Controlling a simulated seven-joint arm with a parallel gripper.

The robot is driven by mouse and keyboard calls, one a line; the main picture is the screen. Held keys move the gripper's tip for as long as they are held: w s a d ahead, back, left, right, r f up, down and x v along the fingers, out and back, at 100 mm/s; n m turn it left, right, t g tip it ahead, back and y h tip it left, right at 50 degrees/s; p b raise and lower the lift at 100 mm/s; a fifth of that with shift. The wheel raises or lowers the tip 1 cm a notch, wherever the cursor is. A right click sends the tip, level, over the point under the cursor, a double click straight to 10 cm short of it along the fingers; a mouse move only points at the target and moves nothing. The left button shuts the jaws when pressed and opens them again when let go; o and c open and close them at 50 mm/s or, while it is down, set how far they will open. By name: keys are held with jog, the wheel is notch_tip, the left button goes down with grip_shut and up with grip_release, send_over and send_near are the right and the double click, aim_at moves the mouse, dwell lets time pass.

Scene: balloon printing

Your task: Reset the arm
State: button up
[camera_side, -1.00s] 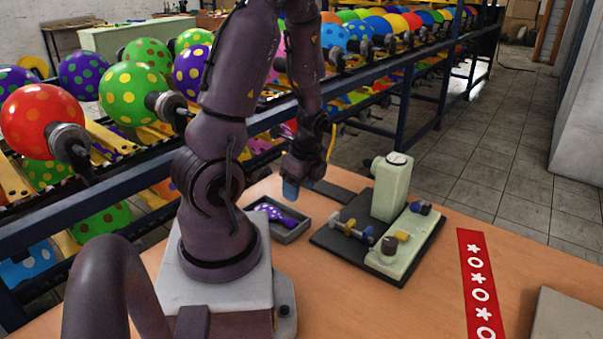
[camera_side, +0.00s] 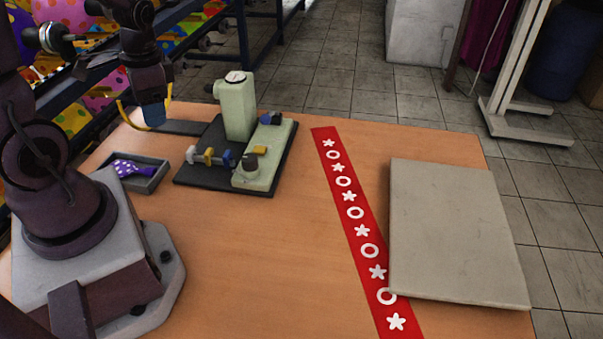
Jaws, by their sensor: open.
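My gripper (camera_side: 153,115) hangs pointing down from my arm at the back left of the table. It is open, with nothing seen in it; its fingertips are small and dark-blue in this view. It is above and behind a small grey tray (camera_side: 152,185) and left of the green printing machine (camera_side: 238,108). A flat purple balloon with white spots (camera_side: 138,169) lies in the tray, apart from the gripper.
The machine stands on a dark base plate (camera_side: 200,178) with small blue, yellow and grey parts. A red strip with white stars and rings (camera_side: 350,210) and a grey slab (camera_side: 450,230) lie right. The wooden table (camera_side: 250,260) is clear in front. Racks stand behind my arm.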

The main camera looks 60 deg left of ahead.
jog(key=w+d+r+t, duration=0.2)
jog(key=d+r+t, duration=0.4)
jog(key=d+r, duration=0.9)
jog(key=shift+w+d+r+n+t+h, duration=0.15)
jog(key=shift+d+r+n+t+h, duration=0.2)
jog(key=shift+d, duration=0.6)
